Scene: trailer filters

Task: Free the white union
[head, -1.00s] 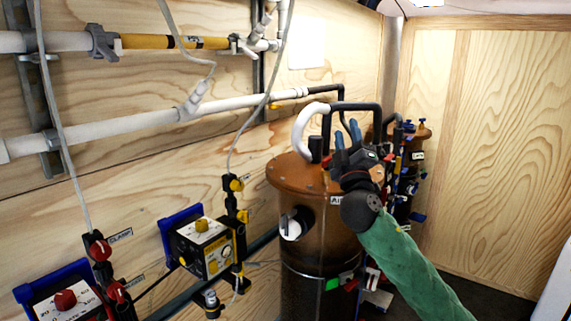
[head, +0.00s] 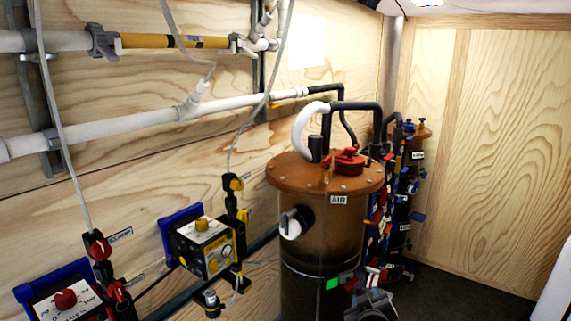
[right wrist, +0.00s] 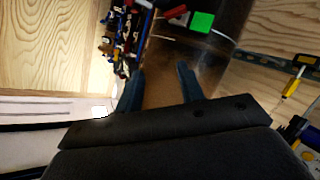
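I cannot tell for certain which part is the white union. A white curved pipe piece (head: 307,124) rises from the lid of the brown tank (head: 335,225). A white fitting (head: 194,97) sits on the long white wall pipe, and a white-and-black round fitting (head: 292,224) is on the tank's side. In the right wrist view, my right gripper (right wrist: 159,80) has its two blue fingers apart, with nothing seen between them, facing the brown tank's side (right wrist: 205,60). In the head view the right gripper is low by the tank front, mostly cut off. My left gripper is not in view.
A red fitting (head: 348,160) and black pipes stand on the tank lid. Valve boxes, yellow (head: 205,247) and red (head: 66,299), are on the plywood wall at left. Coloured valves (head: 378,215) crowd the tank's right. Dark floor (head: 465,285) is clear at right.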

